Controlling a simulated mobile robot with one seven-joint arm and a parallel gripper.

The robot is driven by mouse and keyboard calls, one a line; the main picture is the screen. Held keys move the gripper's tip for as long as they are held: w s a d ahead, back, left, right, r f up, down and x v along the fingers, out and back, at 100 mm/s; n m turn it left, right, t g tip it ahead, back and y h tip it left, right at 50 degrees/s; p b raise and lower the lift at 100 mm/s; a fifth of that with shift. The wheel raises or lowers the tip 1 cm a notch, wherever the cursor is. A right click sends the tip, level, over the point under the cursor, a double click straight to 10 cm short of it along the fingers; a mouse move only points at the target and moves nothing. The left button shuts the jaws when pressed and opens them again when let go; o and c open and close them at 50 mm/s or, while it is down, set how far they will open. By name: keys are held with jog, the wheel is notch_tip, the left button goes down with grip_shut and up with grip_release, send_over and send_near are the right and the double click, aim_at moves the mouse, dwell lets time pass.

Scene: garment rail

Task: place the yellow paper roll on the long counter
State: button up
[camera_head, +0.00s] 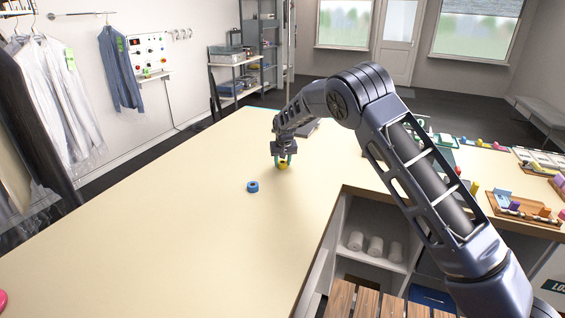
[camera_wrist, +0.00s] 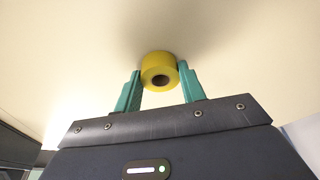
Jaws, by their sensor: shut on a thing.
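The yellow paper roll (camera_head: 283,165) is between the two teal fingers of my gripper (camera_head: 284,159) in the head view. In the wrist view the yellow roll (camera_wrist: 160,70) has its dark core hole facing the camera, and the fingers of my gripper (camera_wrist: 159,80) press on its two sides. My gripper is shut on it. The roll is at or just above the pale top of the long counter (camera_head: 190,215); I cannot tell whether it touches. The fingers hide parts of the roll's sides.
A blue roll (camera_head: 253,187) stands on the counter, left and nearer than my gripper. Wooden trays (camera_head: 522,208) with small coloured items are at the right.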

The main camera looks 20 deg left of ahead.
jog(key=shift+f, duration=0.15)
jog(key=o, duration=1)
jog(key=shift+c, duration=0.2)
jog(key=v, duration=1.2)
